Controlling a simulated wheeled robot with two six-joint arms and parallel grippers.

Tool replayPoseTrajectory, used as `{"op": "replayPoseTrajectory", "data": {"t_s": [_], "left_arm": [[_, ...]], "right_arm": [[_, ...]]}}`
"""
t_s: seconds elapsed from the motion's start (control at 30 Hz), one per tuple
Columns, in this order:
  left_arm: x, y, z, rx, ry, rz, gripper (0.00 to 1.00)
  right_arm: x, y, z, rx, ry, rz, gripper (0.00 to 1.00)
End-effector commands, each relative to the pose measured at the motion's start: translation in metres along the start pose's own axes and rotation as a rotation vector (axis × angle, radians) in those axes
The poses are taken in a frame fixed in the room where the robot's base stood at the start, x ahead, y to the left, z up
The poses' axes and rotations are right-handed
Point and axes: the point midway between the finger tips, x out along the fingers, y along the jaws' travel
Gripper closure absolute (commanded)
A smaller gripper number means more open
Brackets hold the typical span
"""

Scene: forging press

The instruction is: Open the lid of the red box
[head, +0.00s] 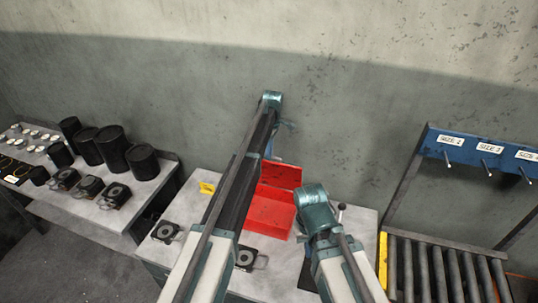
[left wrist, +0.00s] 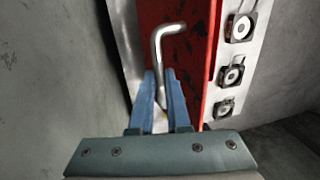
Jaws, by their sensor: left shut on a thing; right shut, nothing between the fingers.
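The red box (head: 268,213) stands on the grey table in the head view. Its red lid (head: 285,174) is raised at the back, tilted up from the box. In the left wrist view, the lid's red face (left wrist: 188,50) carries a bent metal handle (left wrist: 157,48). My left gripper (left wrist: 161,92) is shut on this handle, with its blue fingers on either side. In the head view my left arm hides part of the box and lid. My right gripper (head: 313,200) is beside the box's right side, empty and shut; its fingertips are hard to make out.
Dark round-faced parts (head: 166,232) and a yellow item (head: 207,188) lie on the table (head: 190,212). A lever with a black knob (head: 341,207) is right of my right gripper. A roller rack (head: 440,262) is at right, a bench with black cylinders (head: 112,147) at left.

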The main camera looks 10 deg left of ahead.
Motion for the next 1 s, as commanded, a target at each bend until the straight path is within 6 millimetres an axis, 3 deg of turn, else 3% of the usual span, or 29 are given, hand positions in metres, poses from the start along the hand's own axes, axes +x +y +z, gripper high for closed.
{"op": "replayPoseTrajectory", "data": {"t_s": [0.07, 0.1, 0.23, 0.67, 1.0], "left_arm": [[0.001, 0.001, 0.0, 0.0, 0.0, 0.003, 1.0], [0.001, 0.001, 0.0, 0.0, 0.0, 0.002, 0.8], [0.001, 0.0, 0.0, 0.0, 0.0, 0.002, 0.57], [-0.004, -0.001, 0.0, 0.0, 0.0, 0.0, 0.55], [-0.037, -0.001, 0.0, 0.0, 0.0, 0.0, 0.55]], "right_arm": [[0.001, 0.0, 0.0, 0.0, 0.0, 0.0, 1.0], [0.001, 0.0, 0.0, 0.0, 0.0, 0.0, 1.0], [0.001, 0.0, 0.0, 0.0, 0.0, 0.0, 1.0], [-0.004, 0.0, 0.0, 0.0, 0.0, 0.0, 1.0], [-0.036, 0.003, 0.002, -0.003, -0.001, 0.0, 1.0]]}}
